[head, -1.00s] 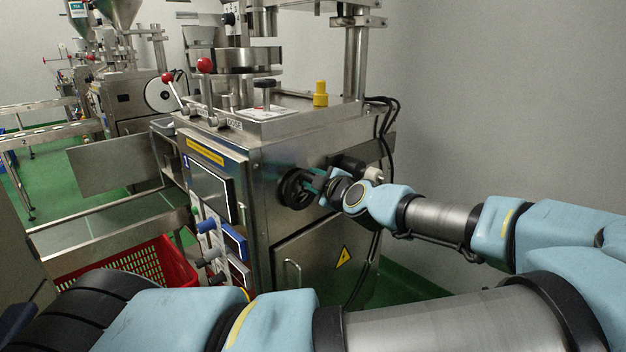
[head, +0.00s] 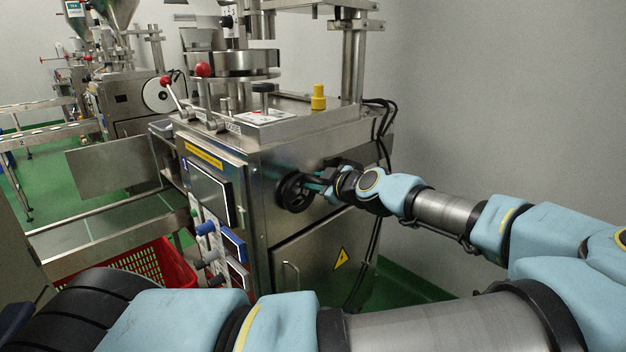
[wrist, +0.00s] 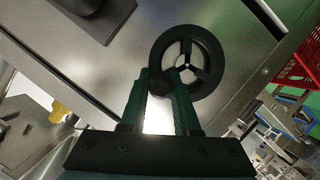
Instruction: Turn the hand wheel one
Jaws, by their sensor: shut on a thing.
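The black hand wheel (head: 291,193) is on the side panel of the steel machine. In the wrist view the hand wheel (wrist: 205,50) shows a round rim, spokes and a small hub. Its dark handle knob (wrist: 160,84) sits at the rim's lower left, between the fingertips. My gripper (wrist: 163,80) has its two green fingers shut on this knob. In the head view my gripper (head: 318,184) is at the right side of the wheel, partly hidden by my wrist.
The steel machine (head: 310,238) fills the middle, with a yellow cap (head: 319,97) and red-knobbed levers (head: 166,80) on top. Black cables (head: 383,125) hang behind my wrist. A red crate (head: 150,270) stands on the floor at lower left. A grey wall is at right.

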